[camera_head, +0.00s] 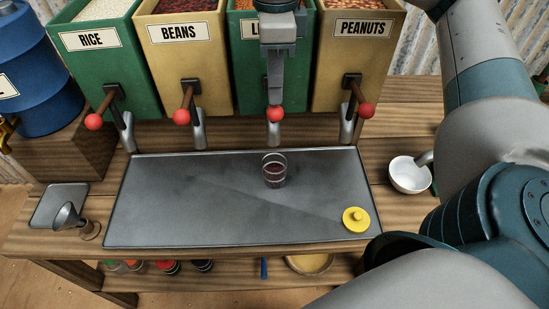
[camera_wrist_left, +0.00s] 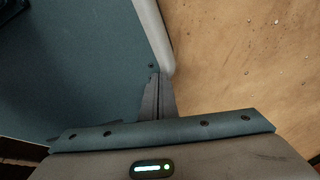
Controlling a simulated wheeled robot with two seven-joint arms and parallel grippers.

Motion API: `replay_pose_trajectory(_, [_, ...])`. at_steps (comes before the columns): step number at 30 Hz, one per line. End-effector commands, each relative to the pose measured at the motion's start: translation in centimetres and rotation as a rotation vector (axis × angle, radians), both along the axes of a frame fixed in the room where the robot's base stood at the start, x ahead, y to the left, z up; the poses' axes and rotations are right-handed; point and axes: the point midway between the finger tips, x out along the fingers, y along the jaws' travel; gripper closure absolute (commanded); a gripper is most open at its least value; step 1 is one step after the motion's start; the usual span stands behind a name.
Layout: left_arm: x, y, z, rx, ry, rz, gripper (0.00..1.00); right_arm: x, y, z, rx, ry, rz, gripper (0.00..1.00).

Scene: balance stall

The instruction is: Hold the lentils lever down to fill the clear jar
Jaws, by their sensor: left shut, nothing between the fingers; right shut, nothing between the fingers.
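The lentils bin (camera_head: 246,62) is green and its label is mostly hidden behind my right gripper (camera_head: 274,102). That gripper is shut, pointing down, with its tips at the lentils lever's red knob (camera_head: 275,114); contact looks likely but I cannot be sure. The lever's stem is hidden behind the gripper. The lentils spout (camera_head: 274,135) hangs below the knob. The clear jar (camera_head: 273,172) stands upright and open on the grey tray (camera_head: 190,200), just below that spout. Something dark reddish shows inside it.
Levers of the rice (camera_head: 94,121), beans (camera_head: 181,117) and peanuts (camera_head: 366,110) bins stick out alongside. A yellow lid (camera_head: 356,219) lies at the tray's front right. The tray's left half is clear.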

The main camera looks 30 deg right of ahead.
Motion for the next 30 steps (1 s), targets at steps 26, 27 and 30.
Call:
replay_pose_trajectory(26, [5.7, -2.2, 0.1, -0.041, -0.142, -0.005, 1.0, 0.0, 0.0, -2.1, 0.0, 0.0, 0.0, 1.0])
replay_pose_trajectory(27, [6.2, -2.4, 0.1, -0.046, -0.156, -0.006, 1.0, 0.0, 0.0, -2.3, 0.0, 0.0, 0.0, 1.0])
replay_pose_trajectory(30, [7.4, -2.9, 0.3, -0.055, -0.187, -0.006, 1.0, 0.0, 0.0, -2.6, 0.0, 0.0, 0.0, 1.0])
